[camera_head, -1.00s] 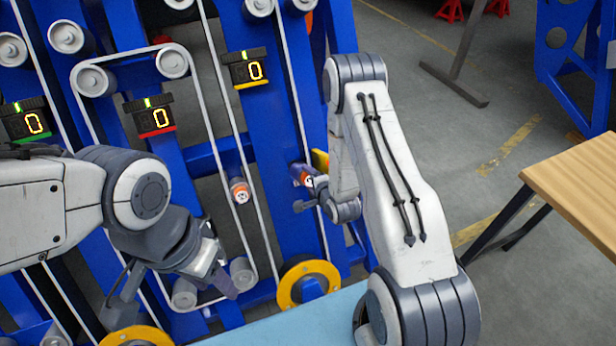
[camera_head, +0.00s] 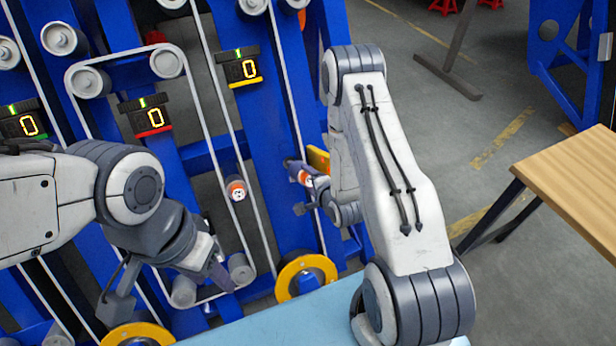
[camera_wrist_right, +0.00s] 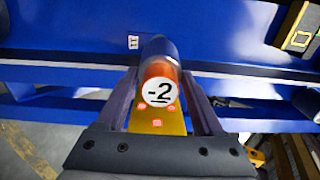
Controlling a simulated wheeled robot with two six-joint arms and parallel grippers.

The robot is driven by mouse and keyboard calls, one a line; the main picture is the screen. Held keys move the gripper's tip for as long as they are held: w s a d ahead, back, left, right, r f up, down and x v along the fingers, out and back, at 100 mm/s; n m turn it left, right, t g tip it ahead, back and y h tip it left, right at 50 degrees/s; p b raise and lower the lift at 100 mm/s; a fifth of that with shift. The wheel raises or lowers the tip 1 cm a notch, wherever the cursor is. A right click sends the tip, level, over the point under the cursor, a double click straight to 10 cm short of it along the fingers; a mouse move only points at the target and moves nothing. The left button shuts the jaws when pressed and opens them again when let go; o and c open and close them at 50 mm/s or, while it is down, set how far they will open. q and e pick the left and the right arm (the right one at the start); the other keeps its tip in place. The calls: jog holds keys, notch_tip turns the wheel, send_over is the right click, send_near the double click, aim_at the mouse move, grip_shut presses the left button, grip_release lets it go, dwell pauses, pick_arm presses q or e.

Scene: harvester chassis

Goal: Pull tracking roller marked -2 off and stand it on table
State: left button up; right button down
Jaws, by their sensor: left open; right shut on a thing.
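The tracking roller marked -2 (camera_wrist_right: 158,88) has an orange end with a white label in the right wrist view. It also shows in the head view (camera_head: 301,173), by the right blue upright of the chassis. My right gripper (camera_head: 312,187) is shut on it, a finger on each side of the label in the wrist view (camera_wrist_right: 160,100). The roller's far end points at the blue frame; I cannot tell whether it still touches its seat. My left gripper (camera_head: 216,270) is open and empty, low in front of the chassis. The wooden table (camera_head: 570,170) stands at the right, its visible top bare.
Another orange-ended roller (camera_head: 236,188) sits on the chassis left of the held one. Yellow-rimmed wheels (camera_head: 305,275), belts and displays (camera_head: 242,70) are close by. Open floor (camera_head: 450,130) lies between chassis and wooden table. A dark metal stand (camera_head: 450,75) is behind.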

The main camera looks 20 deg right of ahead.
jog(key=shift+p+v, duration=0.4)
jog(key=shift+v, duration=0.8)
jog(key=shift+r, duration=0.1)
jog(key=w+a+r+p, duration=0.2)
jog(key=r+p, duration=0.3)
jog(key=r, duration=0.9)
jog(key=w+a+r+p, duration=0.2)
jog(key=r+p, duration=0.4)
jog(key=r, duration=0.7)
jog(key=shift+w+a+r, duration=0.25)
jog(key=shift+w+r, duration=0.1)
jog(key=shift+w, duration=0.2)
jog(key=shift+d, duration=0.1)
